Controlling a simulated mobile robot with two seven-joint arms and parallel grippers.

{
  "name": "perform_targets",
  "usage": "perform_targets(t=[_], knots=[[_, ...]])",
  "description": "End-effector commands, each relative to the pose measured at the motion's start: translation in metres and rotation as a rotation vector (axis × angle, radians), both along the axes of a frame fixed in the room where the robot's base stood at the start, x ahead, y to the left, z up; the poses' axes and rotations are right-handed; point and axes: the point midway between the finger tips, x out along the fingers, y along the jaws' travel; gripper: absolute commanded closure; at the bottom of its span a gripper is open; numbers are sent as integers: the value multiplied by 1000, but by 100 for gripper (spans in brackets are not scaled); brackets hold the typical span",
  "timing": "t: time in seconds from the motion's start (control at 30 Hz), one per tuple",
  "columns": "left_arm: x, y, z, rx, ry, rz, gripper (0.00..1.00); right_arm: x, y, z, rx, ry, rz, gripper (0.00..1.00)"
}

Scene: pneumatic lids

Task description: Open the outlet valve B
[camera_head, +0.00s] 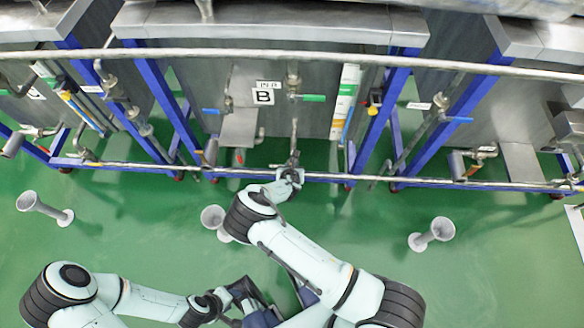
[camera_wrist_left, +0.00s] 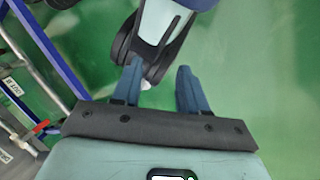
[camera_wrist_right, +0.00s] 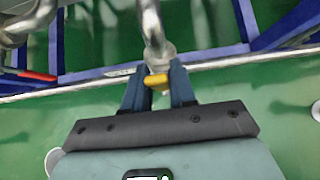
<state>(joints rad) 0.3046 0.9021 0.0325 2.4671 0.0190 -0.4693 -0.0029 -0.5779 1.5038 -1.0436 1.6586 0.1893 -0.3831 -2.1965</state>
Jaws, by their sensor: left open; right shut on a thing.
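The tank marked B (camera_head: 264,97) stands at the back middle, with a metal outlet pipe (camera_head: 294,140) coming down at its front. In the right wrist view this pipe (camera_wrist_right: 152,30) ends just beyond my right gripper (camera_wrist_right: 157,82). That gripper is shut on a small yellow valve handle (camera_wrist_right: 156,80) at the pipe's lower end. In the head view my right gripper (camera_head: 293,174) is at the low front rail and hides most of the handle. My left gripper (camera_wrist_left: 160,85) is open and empty, above the green floor, with a part of my own arm just beyond it.
A long metal rail (camera_head: 340,178) runs low in front of the blue frames (camera_head: 390,90). Grey funnel-shaped stands (camera_head: 432,235) are on the floor at right, left (camera_head: 45,208) and middle. A pipe with a red handle (camera_wrist_right: 38,76) is left of my right gripper.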

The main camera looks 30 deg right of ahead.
Motion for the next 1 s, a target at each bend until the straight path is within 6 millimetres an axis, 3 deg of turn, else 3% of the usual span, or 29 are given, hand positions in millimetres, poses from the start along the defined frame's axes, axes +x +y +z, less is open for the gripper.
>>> perform_targets(t=[0.27, 0.3, 0.37, 0.77, 1.0], knots=[[0, 0, 0, 0, 0, 0, 57, 0, 2, -1, 0, 5, 6, 100], [0, 0, 0, 0, 0, 0, 57, 0, 2, -2, 0, 5, 6, 71], [0, 0, 0, 0, 0, 0, 57, 0, 2, -2, 0, 5, 6, 53], [-3, -1, 3, -3, 8, -2, 57, -4, 4, 5, 0, 2, 4, 53], [-19, -8, 19, -23, 51, -21, 57, -30, 21, 39, -2, 2, 6, 53]])
